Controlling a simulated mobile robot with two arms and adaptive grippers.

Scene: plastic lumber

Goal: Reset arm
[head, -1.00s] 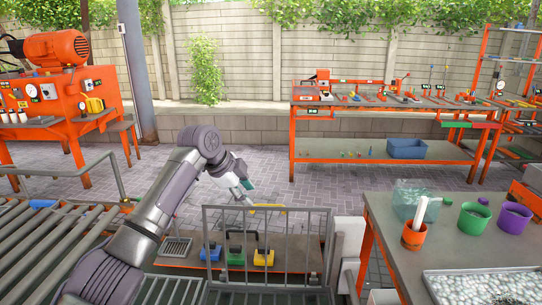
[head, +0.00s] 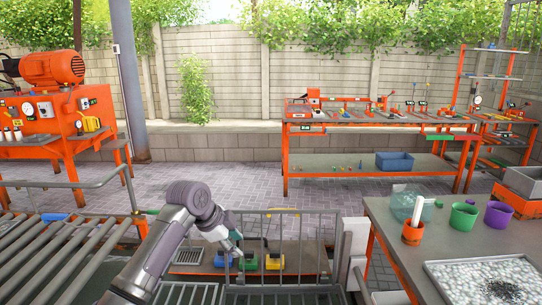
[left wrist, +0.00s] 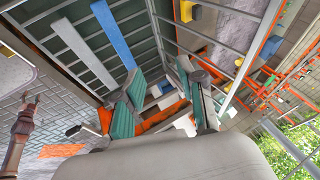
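My left arm comes in from the lower left of the head view, its grey elbow bent. My left gripper (head: 236,250) points down and to the right, just behind the metal cage fence (head: 290,245). In the left wrist view my left gripper (left wrist: 163,112) shows two teal-padded fingers spread apart, with no held object visible between them. Orange and white shapes show beyond the gap. My right gripper is in neither view.
A roller conveyor (head: 45,255) lies at left. Blue, green and yellow pieces (head: 273,262) sit low behind the fence. A table with a pebble tray (head: 432,270), an orange cup (head: 412,235), and green and purple buckets (head: 498,214) stands at right. Paving behind is open.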

